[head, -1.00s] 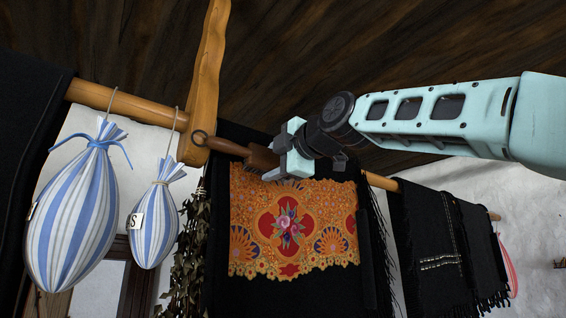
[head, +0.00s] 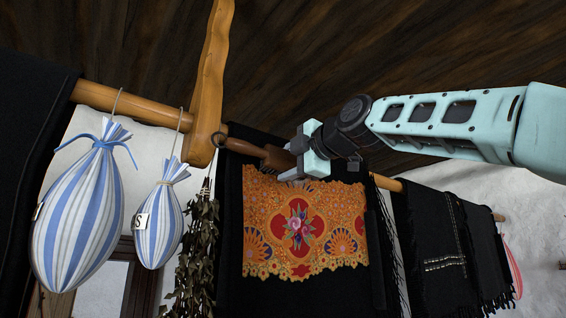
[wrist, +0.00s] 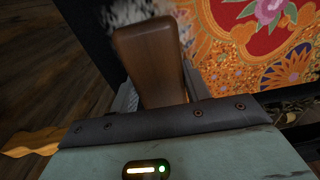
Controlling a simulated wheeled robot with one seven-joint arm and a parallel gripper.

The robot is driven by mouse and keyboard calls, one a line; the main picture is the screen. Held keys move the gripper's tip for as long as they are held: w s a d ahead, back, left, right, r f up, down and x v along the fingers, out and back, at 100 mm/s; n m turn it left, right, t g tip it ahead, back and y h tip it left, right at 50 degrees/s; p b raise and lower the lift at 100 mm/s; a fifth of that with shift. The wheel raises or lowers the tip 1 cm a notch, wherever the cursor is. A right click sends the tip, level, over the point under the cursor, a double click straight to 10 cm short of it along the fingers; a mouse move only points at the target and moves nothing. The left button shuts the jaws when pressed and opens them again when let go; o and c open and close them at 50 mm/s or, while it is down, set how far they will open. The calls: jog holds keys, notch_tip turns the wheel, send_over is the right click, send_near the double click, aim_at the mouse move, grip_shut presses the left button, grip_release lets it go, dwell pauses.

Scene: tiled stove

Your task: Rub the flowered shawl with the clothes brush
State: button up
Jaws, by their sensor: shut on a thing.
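The flowered shawl (head: 303,226), orange and red with a floral medallion, hangs over a black cloth on the wooden rail; it also fills the upper right of the wrist view (wrist: 270,55). My gripper (head: 294,158) is shut on the brown wooden clothes brush (head: 250,150) at the shawl's top edge. The brush's handle, with a ring at its end, points left. In the wrist view the brush (wrist: 150,65) stands out between the jaws, with blurred pale bristles beyond it. I cannot tell whether the bristles touch the shawl.
Two blue-and-white striped sacks (head: 77,215) (head: 158,222) hang at the left, with a dried herb bunch (head: 198,250) beside them. A curved wooden post (head: 208,85) stands near the brush's ring. Black fringed cloths (head: 440,240) hang on the rail (head: 388,182) to the right.

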aim_at(278, 158)
jog(key=w+d+b, duration=0.1)
jog(key=w+d, duration=0.2)
jog(key=d, duration=0.2)
jog(key=shift+w+d, duration=0.4)
dwell(0.3)
jog(key=shift+s+a+r+p, duration=0.15)
jog(key=shift+s+a, duration=0.75)
jog(key=shift+a, duration=0.45)
jog(key=shift+s+a+f+p, duration=0.1)
jog(key=shift+s+a+p, duration=0.1)
jog(key=shift+s+a, duration=0.95)
jog(key=shift+s+a+r+p, duration=0.15)
jog(key=shift+s+a, duration=0.5)
jog(key=shift+a, duration=0.95)
jog(key=shift+s+a+f, duration=0.15)
jog(key=shift+a+f, duration=0.05)
jog(key=shift+a, duration=0.15)
jog(key=shift+f, duration=0.1)
jog(key=shift+s+d+f+b, duration=0.1)
jog(key=shift+s+d+b, duration=0.25)
jog(key=shift+s+b, duration=0.2)
jog(key=shift+b+v, duration=1.2)
jog(key=shift+v, duration=1.15)
